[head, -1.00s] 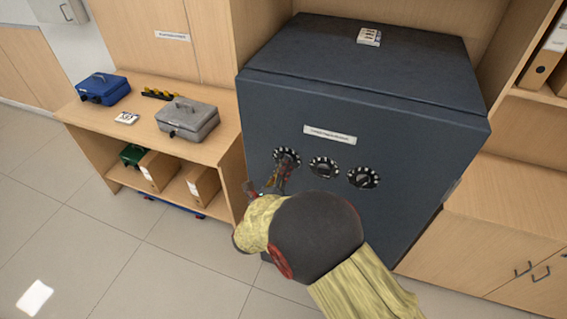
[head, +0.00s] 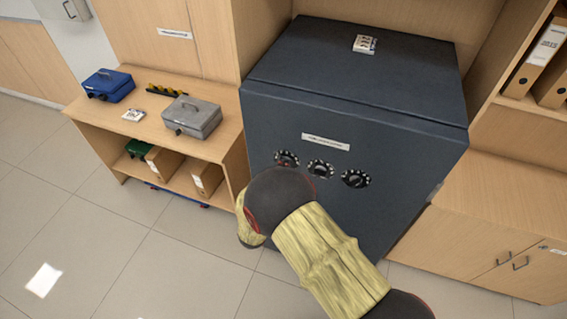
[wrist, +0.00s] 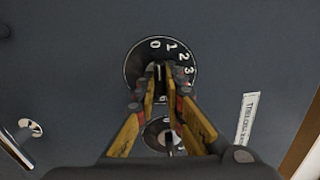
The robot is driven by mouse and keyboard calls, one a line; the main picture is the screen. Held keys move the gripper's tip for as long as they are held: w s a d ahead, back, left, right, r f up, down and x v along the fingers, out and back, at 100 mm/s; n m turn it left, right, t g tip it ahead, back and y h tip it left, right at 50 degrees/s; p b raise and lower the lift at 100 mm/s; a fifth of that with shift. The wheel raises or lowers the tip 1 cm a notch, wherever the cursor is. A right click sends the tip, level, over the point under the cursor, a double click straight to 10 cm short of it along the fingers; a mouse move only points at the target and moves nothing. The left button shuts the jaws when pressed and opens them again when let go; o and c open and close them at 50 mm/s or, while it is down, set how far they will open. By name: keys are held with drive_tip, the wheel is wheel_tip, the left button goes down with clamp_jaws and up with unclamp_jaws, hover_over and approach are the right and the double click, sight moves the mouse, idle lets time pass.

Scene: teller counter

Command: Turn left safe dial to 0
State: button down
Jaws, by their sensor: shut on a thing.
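The left safe dial (head: 287,157) is the leftmost of three black dials on the front of the dark blue-grey safe (head: 350,105). In the wrist view the same dial (wrist: 135,66) shows white numerals, with 0 at the top and 1, 2, 3 running down the right. My gripper (wrist: 161,82) is shut on the dial's knob, its fingers on either side. The knob lies roughly up and down in this view, its upper end near 0. The fingers hide the dial's lower part. In the head view my arm hides the gripper.
The middle dial (head: 320,168) and right dial (head: 355,179) sit close beside it. A metal handle (wrist: 22,140) sticks out in the wrist view. A low shelf (head: 222,143) with cash boxes stands left of the safe; floor in front is clear.

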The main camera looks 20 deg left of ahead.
drive_tip(key=shift+f+n+p, duration=0.1)
drive_tip(key=shift+n+p, duration=0.3)
drive_tip(key=shift+n, duration=0.3)
drive_tip(key=c, duration=1.9)
unclamp_jaws()
drive_tip(key=s, duration=0.8)
drive_tip(key=s+a, duration=0.1)
drive_tip(key=s, duration=0.3)
